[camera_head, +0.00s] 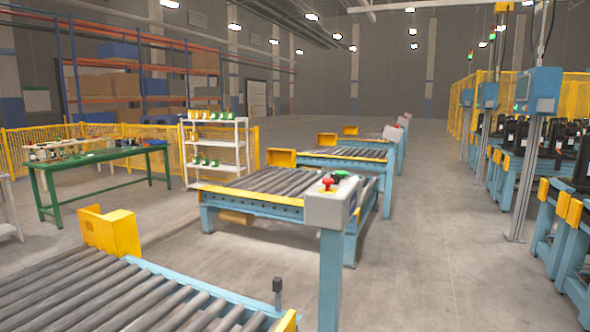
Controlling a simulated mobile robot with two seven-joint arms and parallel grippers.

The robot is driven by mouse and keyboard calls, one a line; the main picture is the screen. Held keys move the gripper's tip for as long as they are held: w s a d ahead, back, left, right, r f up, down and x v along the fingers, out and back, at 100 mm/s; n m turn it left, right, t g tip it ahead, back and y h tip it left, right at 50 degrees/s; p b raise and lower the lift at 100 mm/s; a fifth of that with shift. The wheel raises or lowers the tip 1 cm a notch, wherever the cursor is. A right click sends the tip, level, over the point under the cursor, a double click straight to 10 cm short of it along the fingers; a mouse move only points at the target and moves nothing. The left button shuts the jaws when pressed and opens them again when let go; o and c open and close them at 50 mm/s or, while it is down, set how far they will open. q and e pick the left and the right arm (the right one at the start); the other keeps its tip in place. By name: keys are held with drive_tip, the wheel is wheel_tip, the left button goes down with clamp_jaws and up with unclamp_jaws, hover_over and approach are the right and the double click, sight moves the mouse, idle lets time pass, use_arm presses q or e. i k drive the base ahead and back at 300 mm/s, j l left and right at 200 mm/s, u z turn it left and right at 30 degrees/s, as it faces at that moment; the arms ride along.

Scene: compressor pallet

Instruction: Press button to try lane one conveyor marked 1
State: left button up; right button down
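A grey control box (331,205) stands on a blue post beside the middle roller conveyor (252,206). A red button (327,183) and a green button (341,174) sit on its top. Another roller conveyor (120,300) fills the lower left, close to me. More conveyors (345,153) stand in a row behind, with another grey box (391,133) at the far end. No lane number is readable on any of them. Neither of my grippers is in view.
A small dark-topped post (277,290) rises at the near conveyor's edge. A green table (105,156) and a white shelf (216,150) stand at the left. Blue stands with black items (520,135) line the right. The grey floor between (430,230) is clear.

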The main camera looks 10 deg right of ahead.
sight(342, 173)
drive_tip(key=i+l+u, duration=0.5)
drive_tip(key=l, duration=0.3)
drive_tip(key=i+l, duration=0.3)
drive_tip(key=l, duration=0.15)
drive_tip(key=i+l, duration=0.3)
drive_tip(key=l+u, duration=0.05)
drive_tip(key=l, duration=0.05)
